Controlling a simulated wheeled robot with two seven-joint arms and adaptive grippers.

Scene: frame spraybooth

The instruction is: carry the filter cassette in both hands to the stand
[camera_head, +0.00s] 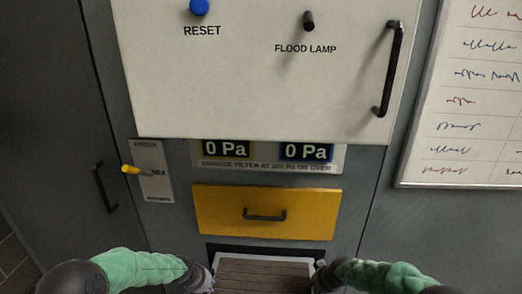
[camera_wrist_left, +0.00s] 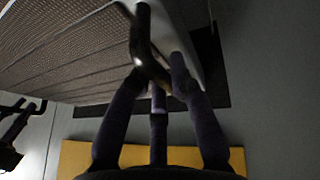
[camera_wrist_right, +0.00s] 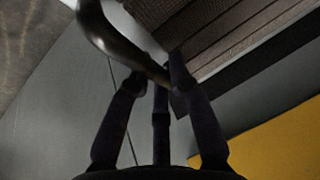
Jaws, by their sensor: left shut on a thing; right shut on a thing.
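The filter cassette (camera_head: 264,278) shows at the bottom of the head view, a light frame around brown pleats, in front of a dark opening (camera_head: 264,249). Only its upper part is in that view. My left gripper (camera_head: 207,280) is shut on a black handle (camera_wrist_left: 143,35) at the cassette's left side. My right gripper (camera_head: 322,276) is shut on the other dark handle (camera_wrist_right: 118,45) at its right side. The pleats also show in the left wrist view (camera_wrist_left: 75,50) and the right wrist view (camera_wrist_right: 205,25). I cannot tell whether the cassette is fully clear of the opening. I see no stand.
A yellow drawer (camera_head: 267,211) with a black handle sits above the opening. Two "0 Pa" displays (camera_head: 306,151) are over it. A yellow-tipped lever (camera_head: 130,169) sticks out at left. A white panel (camera_head: 250,90) with a handle is above, and a whiteboard (camera_head: 465,100) hangs at right.

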